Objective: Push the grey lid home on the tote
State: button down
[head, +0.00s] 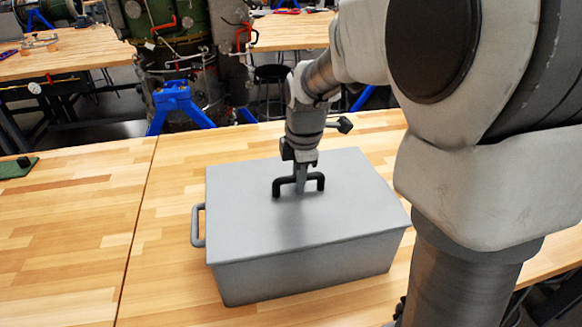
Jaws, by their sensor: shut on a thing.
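The grey tote (305,273) stands on the wooden bench, with a side handle (197,226) at its left end. The flat grey lid (250,225) lies over the top of the tote, covering its opening. A dark handle (318,182) stands up from the middle of the lid. My gripper (300,185) points down from above and is shut on this handle. The lid's front edge runs along the tote's front wall; I cannot tell whether it is fully seated. The far sides of the tote are hidden.
The wooden bench (70,230) is clear to the left of the tote, apart from a green mat (17,168) at the far left edge. Blue stands (175,100) and green machinery are behind the bench. My arm fills the right side.

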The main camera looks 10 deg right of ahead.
aim_at(300, 197)
jog(key=shift+s+f, duration=0.2)
jog(key=shift+f, duration=0.4)
jog(key=c, duration=0.7)
grip_release()
jog(key=c, duration=0.3)
jog(key=shift+o, duration=0.9)
jog(key=shift+r, duration=0.15)
jog(key=o, duration=0.3)
jog(key=shift+s+r+p, duration=0.1)
jog(key=shift+r+p, duration=0.6)
jog(key=shift+p+v, duration=1.85)
jog(key=shift+v, duration=1.05)
